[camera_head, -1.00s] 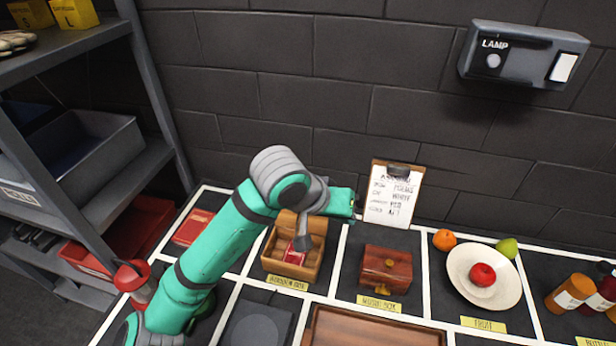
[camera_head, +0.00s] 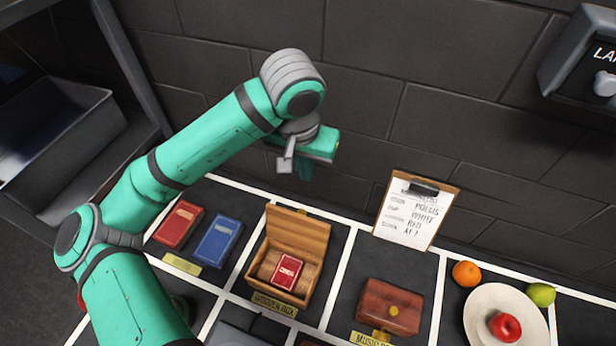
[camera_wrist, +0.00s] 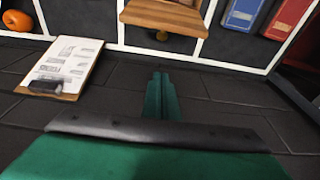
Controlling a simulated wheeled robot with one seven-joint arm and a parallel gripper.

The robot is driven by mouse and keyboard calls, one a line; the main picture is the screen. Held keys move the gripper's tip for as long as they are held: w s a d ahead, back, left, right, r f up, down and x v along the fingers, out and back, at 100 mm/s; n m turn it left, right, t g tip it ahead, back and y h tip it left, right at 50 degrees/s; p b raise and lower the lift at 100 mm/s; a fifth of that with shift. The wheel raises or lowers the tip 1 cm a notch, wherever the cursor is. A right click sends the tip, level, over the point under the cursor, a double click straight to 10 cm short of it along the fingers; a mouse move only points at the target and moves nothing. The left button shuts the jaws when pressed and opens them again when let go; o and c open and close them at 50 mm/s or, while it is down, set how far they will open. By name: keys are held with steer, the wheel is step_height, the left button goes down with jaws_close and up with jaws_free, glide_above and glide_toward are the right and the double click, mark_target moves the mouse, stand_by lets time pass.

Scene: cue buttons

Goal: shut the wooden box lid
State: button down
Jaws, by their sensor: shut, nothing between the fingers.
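The wooden box (camera_head: 312,284) stands in its marked cell with its lid (camera_head: 298,229) up at the back, so it is open. A small red book (camera_head: 287,271) lies inside it. My gripper (camera_head: 304,172) is raised above and behind the box, near the wall, apart from the lid. In the wrist view my gripper's fingers (camera_wrist: 160,88) are together and empty, and a brown wooden part of the box (camera_wrist: 165,18) shows at the top edge.
A red book (camera_head: 179,223) and a blue book (camera_head: 218,240) lie left of the box. A music box (camera_head: 390,306) is to the right. A clipboard (camera_head: 415,212) leans on the wall. An orange (camera_head: 466,273) and a fruit plate (camera_head: 480,318) are further right.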

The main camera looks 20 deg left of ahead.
mark_target(299, 227)
step_height(299, 227, down, 9)
steer(key=s, duration=0.2)
stand_by(0.5)
steer(key=shift+d+r, duration=0.1)
steer(key=shift+r, duration=0.05)
